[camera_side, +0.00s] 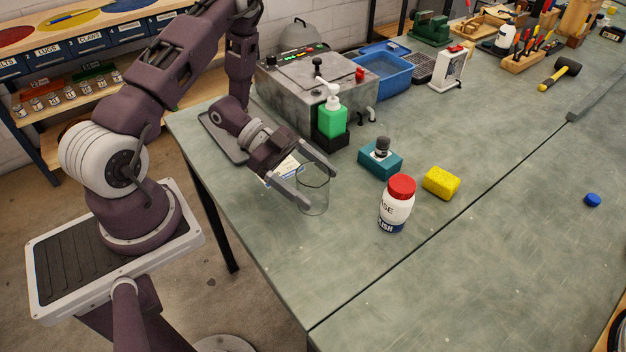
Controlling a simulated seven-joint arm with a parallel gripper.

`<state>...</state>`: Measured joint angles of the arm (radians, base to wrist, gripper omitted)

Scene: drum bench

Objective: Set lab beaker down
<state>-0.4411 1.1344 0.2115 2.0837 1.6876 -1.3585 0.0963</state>
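The lab beaker (318,201) is clear glass and stands upright at the near left part of the green bench top (470,265). My gripper (321,190) reaches in from the left with one finger on each side of the beaker. The near finger crosses its left front and the far finger passes behind its rim. I cannot tell whether both fingers press on the glass. The beaker's base looks at or very close to the bench surface; any gap is too small to make out.
A white jar with a red lid (398,204) stands right of the beaker. The bench in front is clear.

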